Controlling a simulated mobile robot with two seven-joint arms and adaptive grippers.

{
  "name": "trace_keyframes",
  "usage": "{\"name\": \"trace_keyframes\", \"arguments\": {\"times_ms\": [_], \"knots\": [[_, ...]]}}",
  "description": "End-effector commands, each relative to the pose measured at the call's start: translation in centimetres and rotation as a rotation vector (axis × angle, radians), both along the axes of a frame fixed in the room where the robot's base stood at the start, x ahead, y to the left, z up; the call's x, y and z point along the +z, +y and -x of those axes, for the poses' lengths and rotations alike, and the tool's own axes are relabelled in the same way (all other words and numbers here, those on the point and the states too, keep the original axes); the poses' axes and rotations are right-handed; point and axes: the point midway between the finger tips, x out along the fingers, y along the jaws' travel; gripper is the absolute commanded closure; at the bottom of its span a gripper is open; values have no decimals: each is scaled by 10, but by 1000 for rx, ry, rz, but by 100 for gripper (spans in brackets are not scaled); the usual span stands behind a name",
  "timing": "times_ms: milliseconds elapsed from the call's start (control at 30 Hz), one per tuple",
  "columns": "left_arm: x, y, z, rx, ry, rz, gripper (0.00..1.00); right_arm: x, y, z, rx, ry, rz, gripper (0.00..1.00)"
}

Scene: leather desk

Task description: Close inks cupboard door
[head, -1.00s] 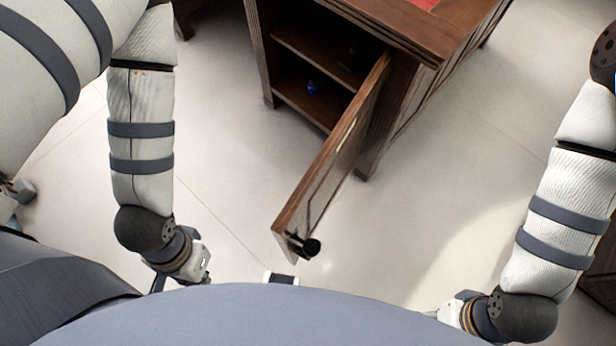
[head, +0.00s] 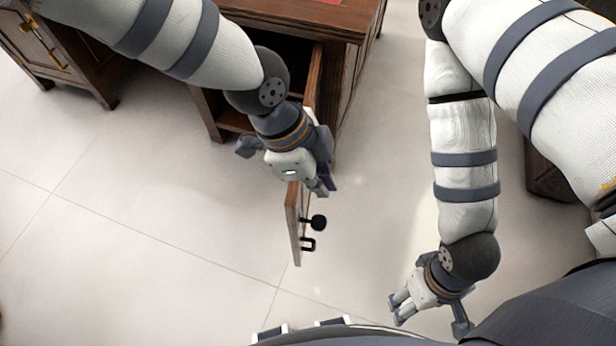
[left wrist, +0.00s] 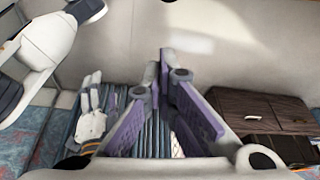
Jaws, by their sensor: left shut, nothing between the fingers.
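The wooden inks cupboard door (head: 294,222) stands open, swung out from the desk's cupboard (head: 232,121).
The desk top (head: 300,14) is above the cupboard. Another wooden cabinet (head: 55,55) with a brass handle stands at the far left. The pale floor (head: 150,190) is clear left of the door. A dark wooden drawer unit (left wrist: 260,112) shows in the left wrist view.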

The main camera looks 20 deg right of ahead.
Motion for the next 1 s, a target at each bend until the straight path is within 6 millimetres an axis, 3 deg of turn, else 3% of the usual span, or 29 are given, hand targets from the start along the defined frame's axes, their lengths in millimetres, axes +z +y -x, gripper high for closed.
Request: {"name": "trace_keyframes", "arguments": {"times_ms": [267, 500, 1000], "knots": [[-60, -19, 10, 1, 7, 0, 100, -5, 0, 5, -1, 20, 0, 38], [-53, 15, -7, 7, -1, 2, 100, 3, 0, -4, 0, -14, 1, 38], [-55, 21, -8, 0, 5, 0, 100, 2, 0, -2, 0, -9, 0, 38]]}}
